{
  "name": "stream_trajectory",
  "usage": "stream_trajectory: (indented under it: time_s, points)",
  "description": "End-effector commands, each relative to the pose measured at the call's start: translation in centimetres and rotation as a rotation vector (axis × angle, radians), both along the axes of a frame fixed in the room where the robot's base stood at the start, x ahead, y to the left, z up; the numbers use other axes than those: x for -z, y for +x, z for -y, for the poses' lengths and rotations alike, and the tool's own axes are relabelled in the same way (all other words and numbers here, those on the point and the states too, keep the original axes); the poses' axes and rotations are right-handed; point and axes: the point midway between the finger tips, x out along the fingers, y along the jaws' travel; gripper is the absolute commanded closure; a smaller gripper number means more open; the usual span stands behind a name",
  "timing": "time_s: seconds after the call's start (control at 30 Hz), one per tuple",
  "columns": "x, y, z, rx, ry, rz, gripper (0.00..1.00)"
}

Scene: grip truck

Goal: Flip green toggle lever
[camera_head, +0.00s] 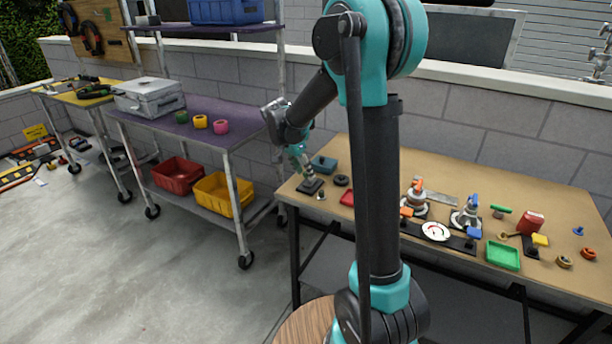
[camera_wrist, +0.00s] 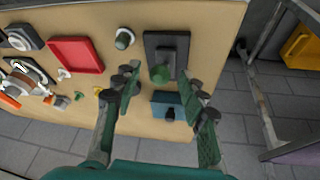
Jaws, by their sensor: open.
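The green toggle lever (camera_wrist: 160,73) stands on a dark rectangular base plate (camera_wrist: 180,42) near the table's end in the wrist view. Its green tip lies between the fingertips of my open gripper (camera_wrist: 158,82), with space visible on both sides. How high the fingertips are relative to the lever tip is hard to tell. In the head view my gripper (camera_head: 302,160) hangs above the dark base plate (camera_head: 310,186) at the table's left end. The lever itself is hard to make out there.
A teal box (camera_wrist: 172,107) sits beside the base plate. A red tray (camera_wrist: 76,55) and a round knob (camera_wrist: 124,39) are nearby. The head view shows a green tray (camera_head: 503,256), a white gauge (camera_head: 436,231) and other parts along the brown table (camera_head: 400,170). A purple-topped cart (camera_head: 190,112) stands left.

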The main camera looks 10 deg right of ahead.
Motion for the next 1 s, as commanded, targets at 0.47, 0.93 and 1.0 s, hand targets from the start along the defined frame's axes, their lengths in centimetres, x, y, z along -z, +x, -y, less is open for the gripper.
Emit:
stream_trajectory:
  time_s: [0.47, 0.93, 1.0]
  points:
    - [2.3, 0.4, 0.8, 0.000, 0.001, 0.001, 0.58]
    - [2.2, 0.4, 0.8, 0.000, 0.001, 0.001, 1.00]
    - [2.2, 0.4, 0.8, 0.000, 0.001, 0.001, 1.00]
